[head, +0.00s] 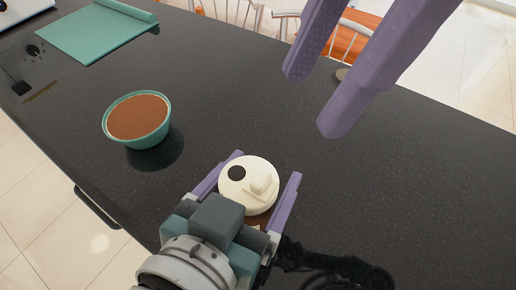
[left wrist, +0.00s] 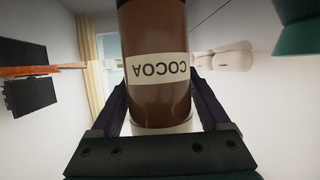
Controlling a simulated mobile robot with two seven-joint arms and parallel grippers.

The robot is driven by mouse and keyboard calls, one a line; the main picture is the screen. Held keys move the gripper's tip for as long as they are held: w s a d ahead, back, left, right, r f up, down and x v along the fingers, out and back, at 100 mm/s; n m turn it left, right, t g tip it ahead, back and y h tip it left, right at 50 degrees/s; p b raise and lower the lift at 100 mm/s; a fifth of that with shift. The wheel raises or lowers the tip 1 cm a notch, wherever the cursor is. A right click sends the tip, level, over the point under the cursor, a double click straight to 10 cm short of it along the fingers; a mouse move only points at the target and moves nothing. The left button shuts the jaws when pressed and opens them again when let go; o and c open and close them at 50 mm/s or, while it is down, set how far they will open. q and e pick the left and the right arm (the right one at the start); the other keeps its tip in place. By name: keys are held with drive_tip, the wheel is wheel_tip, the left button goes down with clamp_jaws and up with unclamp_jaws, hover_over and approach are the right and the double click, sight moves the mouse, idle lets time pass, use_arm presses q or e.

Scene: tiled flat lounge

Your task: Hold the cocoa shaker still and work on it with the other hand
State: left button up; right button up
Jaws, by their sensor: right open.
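My right gripper (head: 308,101) is open and empty, above the counter, up and to the right of the lid. The front lower side of the shaker is mostly hidden by my left gripper.
A teal bowl of brown powder (head: 138,142) stands left of the shaker. Chairs (head: 345,40) stand beyond the counter.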

use_arm(q)
drive_tip(key=c, duration=1.1)
idle(0.6)
